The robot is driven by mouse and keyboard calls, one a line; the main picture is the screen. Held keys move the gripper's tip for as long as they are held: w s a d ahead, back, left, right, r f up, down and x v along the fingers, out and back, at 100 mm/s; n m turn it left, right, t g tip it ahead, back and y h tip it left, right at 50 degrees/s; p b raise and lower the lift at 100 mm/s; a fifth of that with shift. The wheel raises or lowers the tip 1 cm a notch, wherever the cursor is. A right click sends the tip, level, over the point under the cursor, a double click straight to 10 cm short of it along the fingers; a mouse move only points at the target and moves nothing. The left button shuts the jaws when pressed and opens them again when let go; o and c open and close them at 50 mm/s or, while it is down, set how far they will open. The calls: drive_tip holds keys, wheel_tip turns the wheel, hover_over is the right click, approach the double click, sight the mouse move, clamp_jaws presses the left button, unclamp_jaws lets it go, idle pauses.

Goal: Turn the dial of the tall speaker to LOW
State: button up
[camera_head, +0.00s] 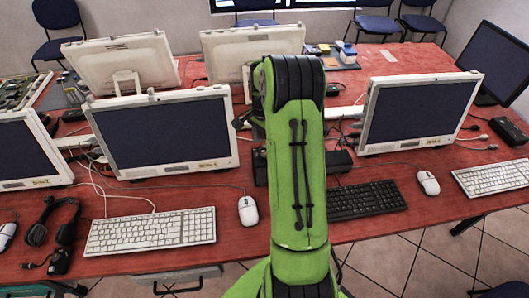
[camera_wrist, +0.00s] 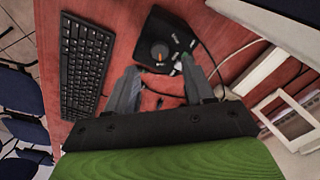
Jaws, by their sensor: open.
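A black speaker-like unit (camera_wrist: 152,28) shows at the top of the wrist view. It carries a round grey dial (camera_wrist: 160,53) with an orange pointer mark and small pale labels, too small to read. My gripper (camera_wrist: 161,66) is open, with its grey fingertips spread to the left and right just below the dial. I cannot tell whether they touch it. In the head view my green arm covers my gripper and much of a black unit (camera_head: 338,163) behind the keyboard, probably the same one. The dial is hidden there.
A black keyboard (camera_wrist: 82,62) lies left of my gripper in the wrist view. Cables (camera_wrist: 208,62) run beside the unit. In the head view, monitors (camera_head: 160,132) (camera_head: 418,110) flank my arm, and a white mouse (camera_head: 248,210) lies on the red table (camera_head: 300,258).

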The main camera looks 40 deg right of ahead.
sight(264, 154)
wheel_tip(264, 154, down, 5)
drive_tip(key=shift+f, duration=0.2)
drive_tip(key=shift+c, duration=0.2)
clamp_jaws()
